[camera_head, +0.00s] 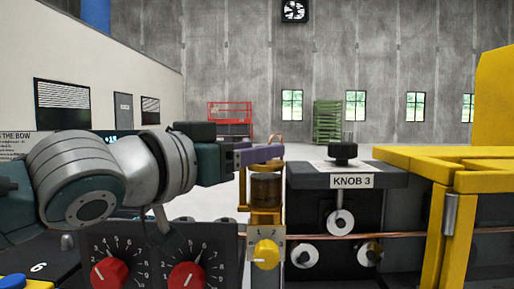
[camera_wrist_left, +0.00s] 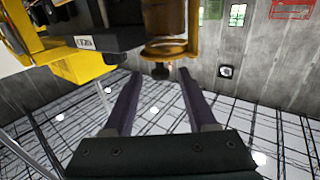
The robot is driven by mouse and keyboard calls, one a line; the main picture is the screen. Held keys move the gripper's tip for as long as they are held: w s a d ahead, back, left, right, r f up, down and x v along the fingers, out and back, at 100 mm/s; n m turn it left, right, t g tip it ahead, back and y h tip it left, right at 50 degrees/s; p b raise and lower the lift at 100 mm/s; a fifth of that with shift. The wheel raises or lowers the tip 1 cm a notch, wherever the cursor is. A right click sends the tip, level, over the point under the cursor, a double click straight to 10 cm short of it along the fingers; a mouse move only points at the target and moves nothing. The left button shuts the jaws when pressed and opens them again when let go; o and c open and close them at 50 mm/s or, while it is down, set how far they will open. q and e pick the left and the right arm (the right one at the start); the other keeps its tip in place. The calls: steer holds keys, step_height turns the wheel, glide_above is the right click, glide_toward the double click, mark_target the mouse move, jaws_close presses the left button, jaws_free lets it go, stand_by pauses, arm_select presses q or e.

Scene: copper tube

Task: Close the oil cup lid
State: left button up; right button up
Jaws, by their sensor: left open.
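The oil cup (camera_head: 266,190) has a brass-coloured frame around a dark brown reservoir and stands left of the KNOB 3 block. It also shows in the left wrist view (camera_wrist_left: 166,48), upside down at the top. A small copper-coloured piece (camera_head: 275,140) rises above the cup, partly hidden by my gripper; I cannot tell surely that it is the lid. My left gripper (camera_head: 270,153) is level with the cup's top, overlapping it in the picture. In the wrist view its purple fingers (camera_wrist_left: 159,74) are apart and empty, with the cup beyond the tips. Contact is unclear.
The KNOB 3 block (camera_head: 300,176) with its black knob (camera_head: 343,152) stands close right of the cup. A yellow frame (camera_head: 455,180) is farther right. A panel with red dials (camera_head: 186,276) lies below my arm. A copper tube (camera_head: 400,234) runs along the front.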

arm_select(q)
jaws_close()
stand_by(0.4)
